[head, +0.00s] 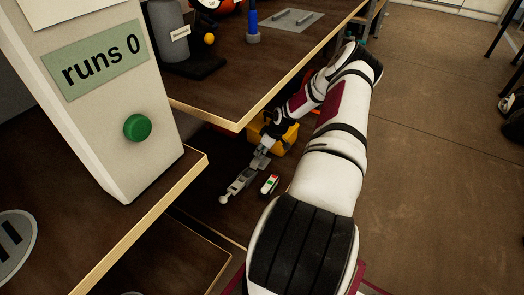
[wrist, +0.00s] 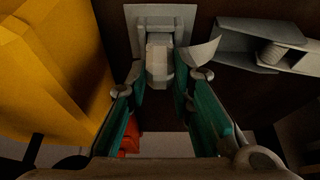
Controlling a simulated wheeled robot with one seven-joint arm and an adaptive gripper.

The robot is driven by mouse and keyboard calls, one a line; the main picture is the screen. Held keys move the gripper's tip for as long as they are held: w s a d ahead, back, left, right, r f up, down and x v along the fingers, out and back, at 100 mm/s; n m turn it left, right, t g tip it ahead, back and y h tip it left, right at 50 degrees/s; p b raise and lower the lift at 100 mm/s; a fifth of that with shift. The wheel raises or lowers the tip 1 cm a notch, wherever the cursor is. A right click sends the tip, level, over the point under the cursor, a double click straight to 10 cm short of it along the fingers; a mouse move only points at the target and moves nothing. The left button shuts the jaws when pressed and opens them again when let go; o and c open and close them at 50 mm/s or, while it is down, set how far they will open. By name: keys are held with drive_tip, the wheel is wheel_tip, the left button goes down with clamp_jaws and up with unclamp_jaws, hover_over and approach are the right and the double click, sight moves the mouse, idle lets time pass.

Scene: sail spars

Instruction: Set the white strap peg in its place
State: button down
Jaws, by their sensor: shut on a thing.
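In the wrist view the teal fingers of my gripper (wrist: 160,88) are closed around a pale, off-white block-like piece (wrist: 159,62), which I take to be the white strap peg. The piece stands in front of a light square plate (wrist: 132,14) and seems to touch or overlap it; I cannot tell whether it is seated in anything. In the head view my arm reaches down beside the table, and my dark gripper (head: 279,124) is small there. The peg cannot be made out in that view.
A yellow box (wrist: 50,75) stands close on the left in the wrist view. A grey bracket (wrist: 262,42) is at right. In the head view, a jointed grey part (head: 241,179) and a small white, green and red item (head: 269,184) lie low, below the tabletop edge (head: 239,128).

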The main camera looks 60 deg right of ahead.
drive_tip(key=shift+f+b, duration=0.35)
drive_tip(key=shift+f, duration=0.1)
drive_tip(key=c, duration=1.3)
unclamp_jaws()
drive_tip(key=shift+r, duration=0.1)
drive_tip(key=v, duration=1.1)
drive_tip(key=shift+s+r, duration=0.15)
drive_tip(key=shift+r, duration=0.25)
